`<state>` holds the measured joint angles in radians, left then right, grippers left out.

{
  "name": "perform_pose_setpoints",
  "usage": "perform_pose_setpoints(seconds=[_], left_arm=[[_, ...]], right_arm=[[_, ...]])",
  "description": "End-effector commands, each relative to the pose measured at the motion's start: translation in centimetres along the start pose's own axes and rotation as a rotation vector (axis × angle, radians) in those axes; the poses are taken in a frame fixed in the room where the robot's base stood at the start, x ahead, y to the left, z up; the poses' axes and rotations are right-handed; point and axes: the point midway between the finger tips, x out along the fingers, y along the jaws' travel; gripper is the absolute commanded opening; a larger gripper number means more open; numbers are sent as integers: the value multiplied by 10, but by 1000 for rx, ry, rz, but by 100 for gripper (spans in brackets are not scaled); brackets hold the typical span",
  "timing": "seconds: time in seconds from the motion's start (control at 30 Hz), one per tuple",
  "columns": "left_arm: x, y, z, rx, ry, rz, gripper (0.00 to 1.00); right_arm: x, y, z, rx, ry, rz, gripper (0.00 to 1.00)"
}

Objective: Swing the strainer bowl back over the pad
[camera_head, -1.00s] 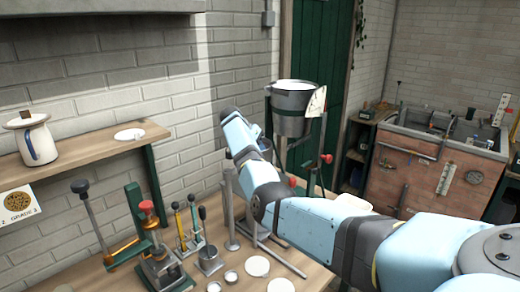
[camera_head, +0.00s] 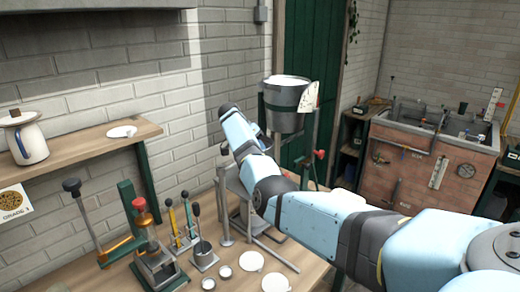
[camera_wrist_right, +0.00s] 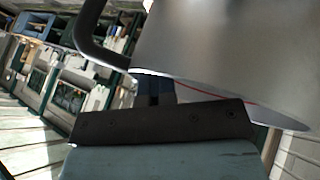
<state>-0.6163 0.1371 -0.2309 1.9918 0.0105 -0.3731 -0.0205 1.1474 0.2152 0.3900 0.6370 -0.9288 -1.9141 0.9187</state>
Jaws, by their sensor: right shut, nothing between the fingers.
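My right arm reaches across the head view, and its wrist and gripper are hidden behind its own links. In the right wrist view the gripper (camera_wrist_right: 155,92) is shut and empty, its fingers partly hidden under a large smooth grey metal vessel (camera_wrist_right: 235,55). A dark curved bar (camera_wrist_right: 95,35) stands at that vessel's left. I cannot tell whether the fingers touch either one, or whether this vessel is the strainer bowl. In the head view a grey bucket (camera_head: 284,108) with white contents stands raised behind my arm. I cannot make out the pad. My left gripper is not in view.
On the bench stand a red-knobbed press (camera_head: 155,255), several upright levers, a metal post (camera_head: 223,200) and small white discs (camera_head: 276,283). A shelf (camera_head: 90,148) with a white jug (camera_head: 27,138) is on the left wall. A brick sink (camera_head: 425,165) stands at the back right.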

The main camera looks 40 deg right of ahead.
Motion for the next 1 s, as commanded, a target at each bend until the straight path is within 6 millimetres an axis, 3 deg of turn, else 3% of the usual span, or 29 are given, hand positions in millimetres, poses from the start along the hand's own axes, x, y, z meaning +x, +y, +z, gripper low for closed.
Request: perform_pose_setpoints(seconds=[0.47,0.57,1.0], left_arm=[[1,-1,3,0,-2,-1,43],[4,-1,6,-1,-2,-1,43],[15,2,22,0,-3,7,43]], right_arm=[[0,-2,5,-8,-7,9,0],[-12,-2,5,-7,-6,5,0],[-101,-2,0,-4,-2,4,0]])
